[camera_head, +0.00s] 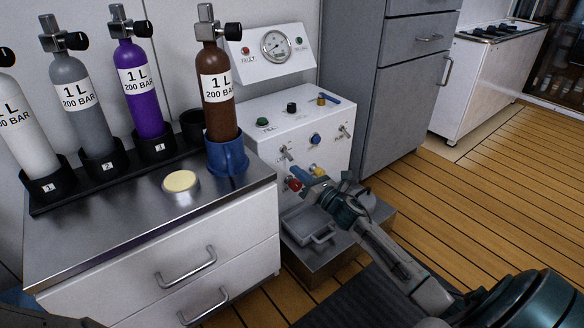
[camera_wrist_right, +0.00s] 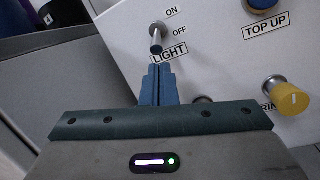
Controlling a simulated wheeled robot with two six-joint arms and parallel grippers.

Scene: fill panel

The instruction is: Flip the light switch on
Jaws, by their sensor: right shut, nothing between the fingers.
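The light switch (camera_wrist_right: 157,38) is a small metal toggle on the white panel, labelled LIGHT, with ON above and OFF below. Its lever points down toward OFF. In the head view the switch (camera_head: 285,153) is at the panel's left side. My right gripper (camera_wrist_right: 159,72) is shut and empty, its blue fingertips just below the lever, over the LIGHT label. I cannot tell whether they touch the lever. In the head view the right gripper (camera_head: 303,172) is in front of the lower panel.
A blue TOP UP knob (camera_wrist_right: 260,3) and a yellow knob (camera_wrist_right: 288,97) are right of the switch. A red knob (camera_head: 295,184) is close by the gripper. A brown cylinder (camera_head: 218,95) in a blue holder stands on the steel-topped cabinet at left.

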